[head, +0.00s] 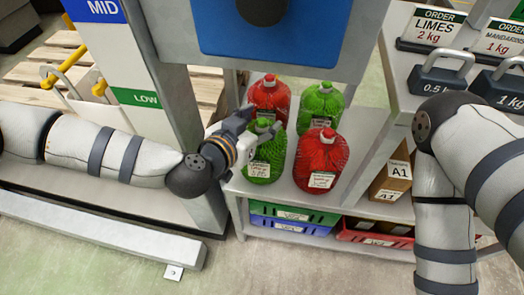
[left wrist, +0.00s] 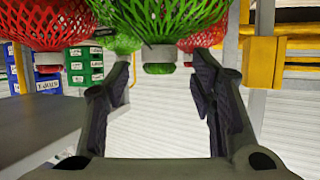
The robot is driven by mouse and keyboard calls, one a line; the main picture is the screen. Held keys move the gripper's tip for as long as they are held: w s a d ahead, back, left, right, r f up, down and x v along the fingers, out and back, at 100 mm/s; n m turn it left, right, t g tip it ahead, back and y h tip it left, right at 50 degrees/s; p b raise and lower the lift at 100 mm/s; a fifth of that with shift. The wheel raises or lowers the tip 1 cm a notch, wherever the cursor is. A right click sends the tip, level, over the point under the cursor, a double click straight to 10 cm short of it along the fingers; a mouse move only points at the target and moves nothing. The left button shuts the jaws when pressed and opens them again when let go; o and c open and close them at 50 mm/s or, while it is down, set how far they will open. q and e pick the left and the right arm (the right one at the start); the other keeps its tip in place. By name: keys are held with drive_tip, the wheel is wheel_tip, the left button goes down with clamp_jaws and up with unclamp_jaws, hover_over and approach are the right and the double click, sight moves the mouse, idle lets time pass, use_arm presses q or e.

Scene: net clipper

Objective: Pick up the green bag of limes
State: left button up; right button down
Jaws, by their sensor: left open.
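A green net bag (head: 264,158) with a white label and a clipped top stands at the front left of a grey shelf. A second green net bag (head: 321,106) stands behind it to the right. The label print is too small to read. My left gripper (head: 257,122) is open at the top of the front green bag. In the left wrist view, which looks inverted, the green bag (left wrist: 140,20) hangs from above. Its collar and green tip (left wrist: 158,58) lie between my open fingers (left wrist: 158,80), with no clear contact. My right gripper is out of view.
Red net bags stand close by, one behind (head: 268,95) and one to the right (head: 320,160). A grey post (head: 178,100) stands left, and a blue panel (head: 270,28) hangs above. Crates (head: 292,218) sit below. Weights (head: 441,75) stand on the right counter.

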use_arm(q)
clamp_jaws()
drive_tip(key=shift+r, duration=0.2)
